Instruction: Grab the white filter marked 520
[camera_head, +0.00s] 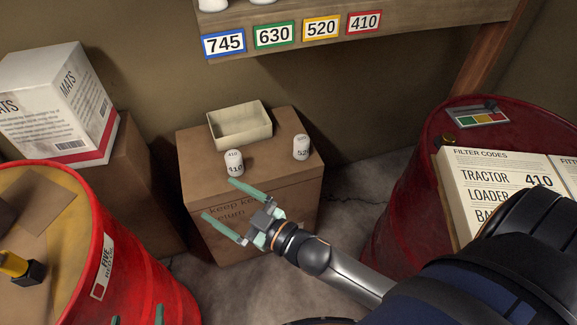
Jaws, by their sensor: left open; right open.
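The white filter marked 520 (301,147) stands upright on the right part of a cardboard box (285,185); only "52" of its marking shows. A second white filter marked 410 (234,163) stands upright to its left, near the box's front edge. My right gripper (218,199) is open and empty, its green fingers pointing left, in front of the box and just below the 410 filter in the picture. The 520 filter is up and to the right of it, apart from the fingers. My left gripper (137,318) shows only its separated fingertips at the bottom edge.
An open cream tray (240,124) sits behind the filters. Red drums stand left (130,265) and right (405,180). A MATS carton (60,100) is at left, a filter-codes book (490,190) at right. A shelf with number labels (430,28) hangs above.

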